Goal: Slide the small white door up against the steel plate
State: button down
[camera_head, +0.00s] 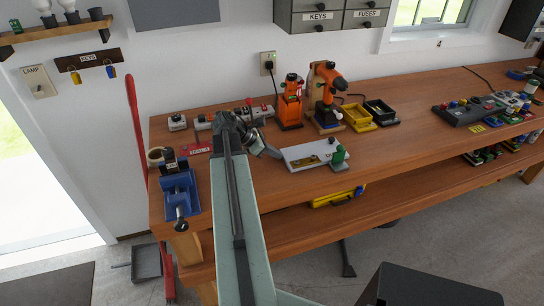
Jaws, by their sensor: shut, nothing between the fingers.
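My gripper (268,150) is at the end of my arm, low over the left part of the wooden bench, just left of a white panel. It is shut and empty, and small in the picture. The white panel (303,151) lies on the bench near its front edge, with brassy slots, dark lettering and a green part (340,154) at its right end. I cannot tell whether this panel is or bears the small white door. No steel plate can be made out for certain. My arm hides part of the bench to the left of the panel.
A blue vise (179,194) stands at the bench's left front corner. Behind the panel are an orange tool (291,103), an orange drill (325,85) and a yellow bin (357,116). Power sockets lie along the wall. Bare bench (405,143) lies to the right.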

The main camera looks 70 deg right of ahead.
jog(key=shift+a, duration=0.1)
jog(key=w+a, duration=0.2)
jog(key=w, duration=0.1)
jog(key=shift+w+a+r, duration=0.3)
jog(key=shift+a, duration=0.1)
jog(key=p+v, duration=0.6)
jog(key=v, duration=0.2)
jog(key=shift+d+r+p, duration=0.1)
jog(key=shift+r+p, duration=0.1)
jog(key=shift+p, duration=0.15)
jog(key=shift+w+a+r+p, duration=0.3)
jog(key=shift+w+r+p, duration=0.05)
jog(key=shift+w, duration=0.05)
